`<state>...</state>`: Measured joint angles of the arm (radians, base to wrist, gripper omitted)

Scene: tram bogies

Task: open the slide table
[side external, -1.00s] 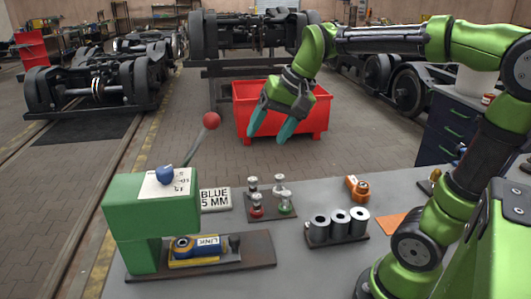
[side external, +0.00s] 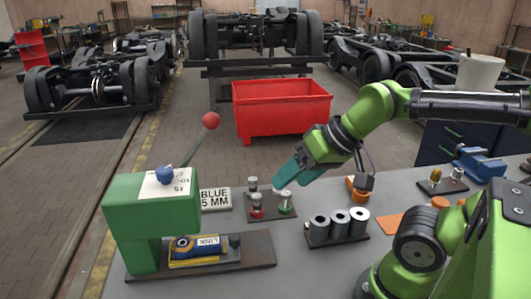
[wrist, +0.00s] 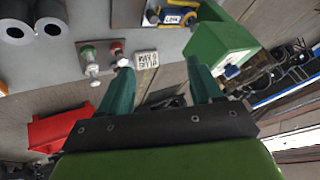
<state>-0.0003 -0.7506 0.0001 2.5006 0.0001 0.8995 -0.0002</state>
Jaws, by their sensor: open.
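A green press (side external: 150,215) stands at the left of the bench with a red-knobbed lever (side external: 211,121). Under its head, a dark flat plate (side external: 255,252), which may be the slide table, carries a yellow holder with a blue LINK part (side external: 205,245). In the wrist view the green press (wrist: 222,42) is at the upper right and the LINK part (wrist: 177,17) beside it. My gripper (side external: 292,184) is open and empty, its teal fingers in front of the small valve rack in the side view. In the wrist view both fingers (wrist: 160,68) are spread apart.
A rack (side external: 272,208) with red and green knobbed pieces stands mid-bench, and several grey rolls (side external: 338,226) sit on a plate. A BLUE 5 MM sign (side external: 215,199) is beside the press. An orange item (side external: 357,187) is right of the rack. A red bin (side external: 283,108) stands behind.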

